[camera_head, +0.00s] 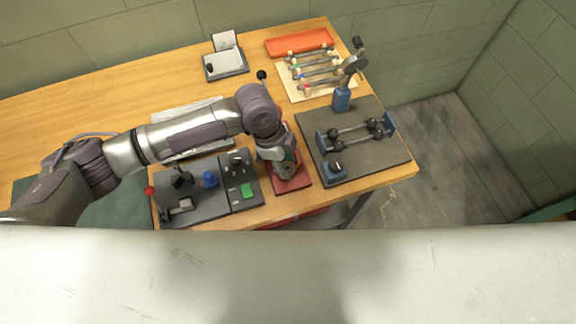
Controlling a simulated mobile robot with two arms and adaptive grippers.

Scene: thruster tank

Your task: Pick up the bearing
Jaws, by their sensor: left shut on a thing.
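My left arm reaches in from the left across the wooden table, with its gripper (286,164) pointing down over a small red tray (292,185) near the front edge. The gripper is shut on a small round part at its fingertips, which looks like the bearing (288,168). The fingers and wrist cover most of this part, and I cannot tell whether it still touches the tray. My right gripper is not in view.
A dark fixture (219,187) with a green block stands left of the tray. A dark board (375,157) with a blue-ended rod frame lies to the right. Behind are a tool rack (296,92), an orange tray (300,40) and a grey stand (226,66). The back left tabletop is clear.

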